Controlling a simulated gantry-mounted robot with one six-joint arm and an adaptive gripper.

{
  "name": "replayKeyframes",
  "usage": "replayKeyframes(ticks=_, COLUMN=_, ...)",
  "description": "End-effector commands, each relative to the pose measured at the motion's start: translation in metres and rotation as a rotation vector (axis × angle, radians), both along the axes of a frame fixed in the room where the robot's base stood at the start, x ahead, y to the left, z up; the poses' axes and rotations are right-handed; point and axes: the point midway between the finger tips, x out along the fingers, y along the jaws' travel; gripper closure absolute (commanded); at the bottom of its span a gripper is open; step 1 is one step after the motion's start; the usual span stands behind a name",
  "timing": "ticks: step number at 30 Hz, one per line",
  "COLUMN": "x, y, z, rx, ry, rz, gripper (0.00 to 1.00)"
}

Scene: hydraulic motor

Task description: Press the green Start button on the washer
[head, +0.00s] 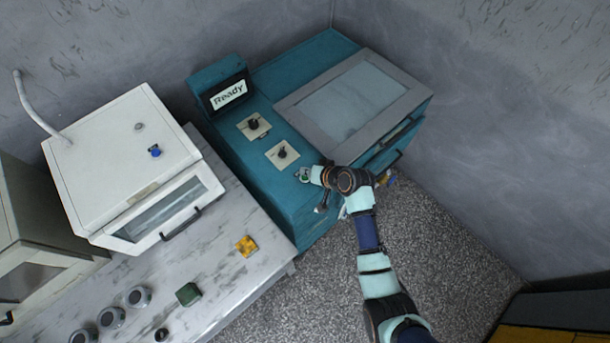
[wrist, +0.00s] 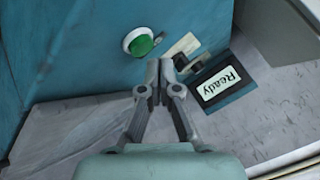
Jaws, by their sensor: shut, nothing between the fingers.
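The washer (head: 262,160) is teal, with a glass lid on top and a lit "Ready" screen (head: 228,94). The green Start button (head: 304,176) sits in a light round ring, near the washer's front edge and close beside my wrist. In the wrist view, the green button (wrist: 141,45) shows clearly, up and left of the fingertips. My gripper (wrist: 166,66) is shut and empty, its two fingertips together. The tips appear apart from the button; the exact distance cannot be told. In the head view, the fingers are hard to make out by my wrist.
Two knobs on pale plates (head: 254,125) (head: 282,153) lie between screen and button. A white box-like appliance (head: 128,150) stands on the marble counter (head: 200,285), left of the washer. A yellow block (head: 246,245) and a green block (head: 188,294) lie there. Open floor lies right of the counter.

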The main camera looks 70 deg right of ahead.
Motion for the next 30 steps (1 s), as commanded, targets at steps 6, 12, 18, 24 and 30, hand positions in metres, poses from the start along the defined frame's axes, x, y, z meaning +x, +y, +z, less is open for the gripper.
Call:
replayKeyframes(ticks=6, x=0.0, y=0.0, z=-0.004, rx=0.001, ry=0.0, rz=0.0, gripper=1.0)
replayKeyframes(ticks=12, x=0.0, y=0.0, z=-0.009, rx=0.0, ry=0.0, rz=0.0, gripper=1.0)
replayKeyframes(ticks=18, x=0.0, y=0.0, z=-0.009, rx=0.0, ry=0.0, rz=0.0, gripper=1.0)
replayKeyframes(ticks=24, x=0.0, y=0.0, z=-0.01, rx=0.0, ry=0.0, rz=0.0, gripper=1.0)
replayKeyframes(ticks=30, x=0.0, y=0.0, z=-0.012, rx=0.0, ry=0.0, rz=0.0, gripper=1.0)
